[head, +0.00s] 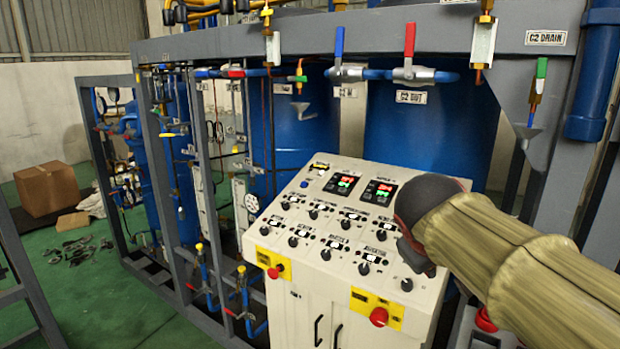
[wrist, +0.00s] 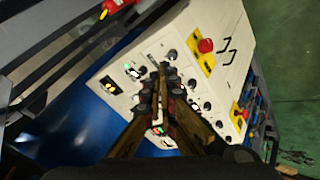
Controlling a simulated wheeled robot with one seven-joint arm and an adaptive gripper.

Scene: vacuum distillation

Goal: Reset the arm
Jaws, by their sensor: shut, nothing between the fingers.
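My arm, in a tan sleeve, reaches in from the right in the head view, with its dark end in front of the right side of the control panel (head: 318,222). The fingers are hidden in that view. In the wrist view my gripper (wrist: 163,82) has its fingertips together and nothing between them. It points at the panel (wrist: 222,75) with its knobs and lit displays. I cannot tell whether the fingertips touch the panel.
Red emergency buttons (head: 379,317) sit on the panel's front. A grey frame with blue tanks (head: 430,125) and valve handles (head: 410,40) stands behind. A cardboard box (head: 48,188) lies at the left. The green floor (head: 120,305) is open at lower left.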

